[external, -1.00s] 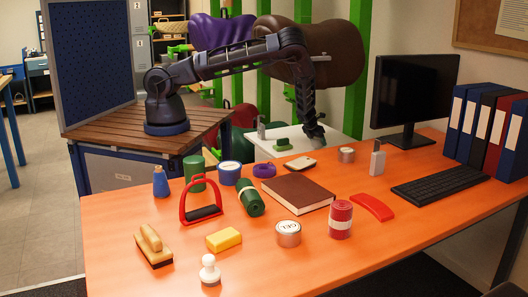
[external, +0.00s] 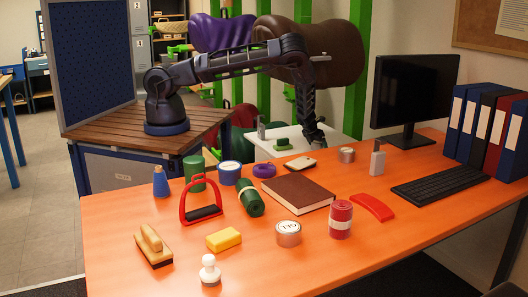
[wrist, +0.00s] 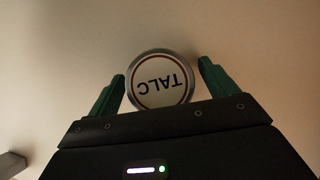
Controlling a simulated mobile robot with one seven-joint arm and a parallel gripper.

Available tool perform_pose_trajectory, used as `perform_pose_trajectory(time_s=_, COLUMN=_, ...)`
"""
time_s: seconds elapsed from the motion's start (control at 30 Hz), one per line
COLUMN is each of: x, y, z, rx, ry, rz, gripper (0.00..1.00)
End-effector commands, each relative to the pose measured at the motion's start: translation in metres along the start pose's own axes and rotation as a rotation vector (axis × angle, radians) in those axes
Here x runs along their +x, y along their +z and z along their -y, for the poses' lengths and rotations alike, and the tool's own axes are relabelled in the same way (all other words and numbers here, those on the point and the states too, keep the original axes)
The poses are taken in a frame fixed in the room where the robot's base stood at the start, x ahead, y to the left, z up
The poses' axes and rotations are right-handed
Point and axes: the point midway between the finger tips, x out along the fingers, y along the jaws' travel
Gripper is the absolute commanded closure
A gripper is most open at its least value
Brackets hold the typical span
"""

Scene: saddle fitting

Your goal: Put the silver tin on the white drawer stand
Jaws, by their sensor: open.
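A round silver tin (wrist: 160,81) with a white lid reading "TALC" is in the wrist view. It stands between the two green fingers of my gripper (wrist: 162,80), which are open, with a gap on either side. The pale surface under it appears to be the top of the white drawer stand (external: 291,134), which is behind the desk in the external view. My gripper (external: 312,143) is low over the right part of that stand. I cannot make out the talc tin in the external view.
On the orange desk (external: 340,262) are another silver tin (external: 288,234), a small tin (external: 347,155), a brown book (external: 298,192), a red roll (external: 341,219) and a stirrup (external: 203,213). Saddles hang behind my arm.

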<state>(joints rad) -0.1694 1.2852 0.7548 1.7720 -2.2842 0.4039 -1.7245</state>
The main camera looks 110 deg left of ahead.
Motion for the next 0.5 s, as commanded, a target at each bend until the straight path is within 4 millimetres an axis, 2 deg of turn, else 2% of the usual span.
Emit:
perform_pose_trajectory(time_s=0.27, x=-0.011, y=0.002, z=0.001, rx=-0.001, ry=-0.001, rz=0.001, gripper=0.15)
perform_pose_trajectory(time_s=0.5, x=-0.044, y=0.002, z=0.001, rx=-0.002, ry=-0.002, rz=0.001, gripper=0.15)
